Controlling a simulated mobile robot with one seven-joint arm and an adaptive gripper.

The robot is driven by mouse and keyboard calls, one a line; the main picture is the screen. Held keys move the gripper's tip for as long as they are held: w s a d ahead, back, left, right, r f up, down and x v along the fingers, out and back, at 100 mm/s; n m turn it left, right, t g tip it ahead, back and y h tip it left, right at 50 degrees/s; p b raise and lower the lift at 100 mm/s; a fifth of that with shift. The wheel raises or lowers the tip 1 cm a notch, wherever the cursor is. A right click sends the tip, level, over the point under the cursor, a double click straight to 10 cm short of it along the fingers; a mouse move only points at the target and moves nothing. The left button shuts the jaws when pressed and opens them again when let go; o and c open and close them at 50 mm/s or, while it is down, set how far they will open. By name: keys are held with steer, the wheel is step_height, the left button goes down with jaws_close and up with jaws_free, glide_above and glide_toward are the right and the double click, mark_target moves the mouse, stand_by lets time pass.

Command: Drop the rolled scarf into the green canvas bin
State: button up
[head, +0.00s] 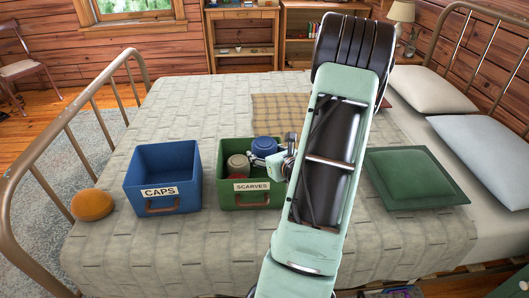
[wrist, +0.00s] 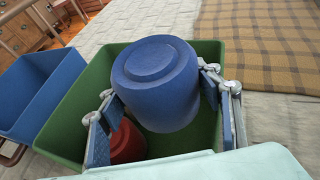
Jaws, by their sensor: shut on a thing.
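My gripper (head: 268,153) is shut on a blue rolled scarf (head: 265,145), a short thick cylinder. In the wrist view the scarf (wrist: 157,85) sits between the two fingers (wrist: 160,108). The green canvas bin (head: 225,190), labelled SCARVES, stands on the bed. The scarf is over the bin's opening toward its back right; its exact height relative to the rim is hard to tell. The bin (wrist: 72,118) shows below the scarf in the wrist view. Inside it lie a red roll (wrist: 127,143) and a tan roll (head: 237,162). My arm hides the bin's right side.
A blue bin (head: 140,188) labelled CAPS stands left of the green one. An orange rounded thing (head: 92,204) lies at the bed's left edge. A green cushion (head: 415,178) lies right of my arm. A plaid cloth (head: 285,106) lies behind the bin.

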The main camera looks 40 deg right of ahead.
stand_by(0.3)
steer(key=o, duration=1.3)
steer(key=shift+c, duration=0.2)
steer(key=shift+s, duration=0.1)
steer(key=v, duration=1.2)
